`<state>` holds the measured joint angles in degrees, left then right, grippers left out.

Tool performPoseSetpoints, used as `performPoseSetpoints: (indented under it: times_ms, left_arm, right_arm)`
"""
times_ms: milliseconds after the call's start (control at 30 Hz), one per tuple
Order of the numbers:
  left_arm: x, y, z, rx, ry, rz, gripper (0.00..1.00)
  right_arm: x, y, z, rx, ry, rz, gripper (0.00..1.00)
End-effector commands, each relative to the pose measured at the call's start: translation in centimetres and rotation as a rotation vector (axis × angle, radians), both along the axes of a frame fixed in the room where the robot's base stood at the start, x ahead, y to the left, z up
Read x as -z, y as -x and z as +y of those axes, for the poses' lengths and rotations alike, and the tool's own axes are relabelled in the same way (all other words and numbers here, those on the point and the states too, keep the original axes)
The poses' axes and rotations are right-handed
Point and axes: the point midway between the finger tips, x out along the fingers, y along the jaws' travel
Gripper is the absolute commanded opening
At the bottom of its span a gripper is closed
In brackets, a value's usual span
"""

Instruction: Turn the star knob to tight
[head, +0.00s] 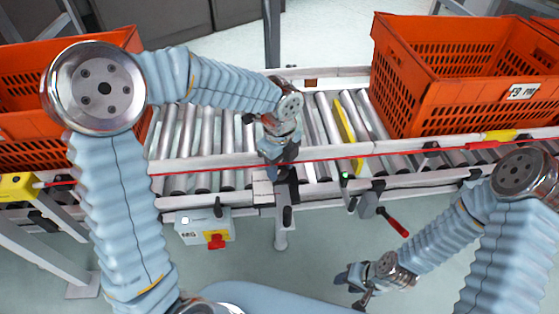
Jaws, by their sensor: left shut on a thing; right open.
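My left gripper (281,165) comes down from above onto the near side rail of the roller conveyor. It is shut on a small dark part at the rail, most likely the star knob. The fingers and wrist cover most of that part, so its shape and turn cannot be told. My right gripper (358,283) is open and empty at the lower right, over the floor and away from the rail.
Orange totes stand on the conveyor at left (110,42) and right (432,70). A red cord (330,158) runs along the near side. A grey box with a red switch (217,240) and a red-handled lever (394,223) stick out below the rail. The floor in front is clear.

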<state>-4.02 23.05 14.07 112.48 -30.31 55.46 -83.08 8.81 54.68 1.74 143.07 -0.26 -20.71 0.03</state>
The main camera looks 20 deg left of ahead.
Motion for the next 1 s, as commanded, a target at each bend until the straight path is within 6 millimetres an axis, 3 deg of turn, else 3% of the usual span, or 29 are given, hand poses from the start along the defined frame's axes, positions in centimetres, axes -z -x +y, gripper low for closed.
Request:
performPoseSetpoints:
  times_ms: [767,800,933,1000]
  left_arm:
    - [-0.04,-0.05,-0.05,0.102,0.0,-0.002,0.14]
    - [-0.04,-0.06,-0.04,0.102,0.0,-0.002,0.49]
    - [-0.03,-0.04,-0.03,0.101,0.001,-0.001,0.69]
    - [-0.02,-0.04,-0.03,0.101,0.001,-0.001,0.7]
  right_arm:
    - [-0.76,0.0,0.03,-0.001,-0.001,0.0,0.43]
    - [-0.76,0.0,0.03,-0.001,-0.001,0.0,0.43]
    - [-0.76,0.0,0.03,-0.001,-0.001,0.0,0.43]
    - [-0.76,0.01,0.04,-0.001,-0.001,0.0,0.43]
